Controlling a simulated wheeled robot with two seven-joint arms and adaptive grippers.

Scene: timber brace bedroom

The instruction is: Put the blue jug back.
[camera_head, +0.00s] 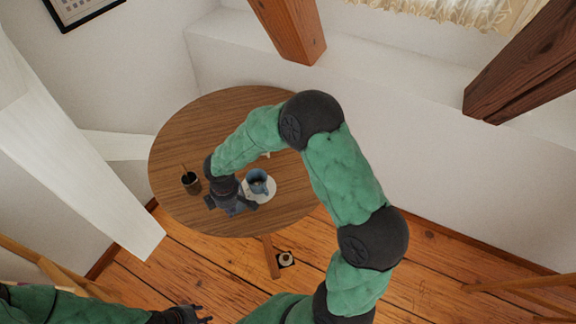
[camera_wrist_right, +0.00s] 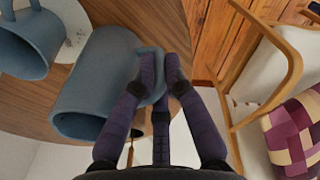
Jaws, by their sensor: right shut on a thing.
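The blue jug (camera_wrist_right: 105,80) shows large in the right wrist view, with its handle toward my fingers and its open mouth toward the lower left. My right gripper (camera_wrist_right: 163,82) is shut on its handle. In the head view my right gripper (camera_head: 232,206) is over the front part of the round wooden table (camera_head: 190,125); the jug is hard to make out there. Whether it touches the table, I cannot tell. My left gripper (camera_head: 198,315) is at the bottom edge of the head view, away from the table; its fingers are too small to judge.
A blue mug (camera_head: 258,180) stands on a white saucer (camera_head: 268,196) close beside my right gripper. A dark cup (camera_head: 191,183) with a stick in it stands to the left. A white slanted beam (camera_head: 75,155) is left of the table. A chair (camera_wrist_right: 262,75) shows in the wrist view.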

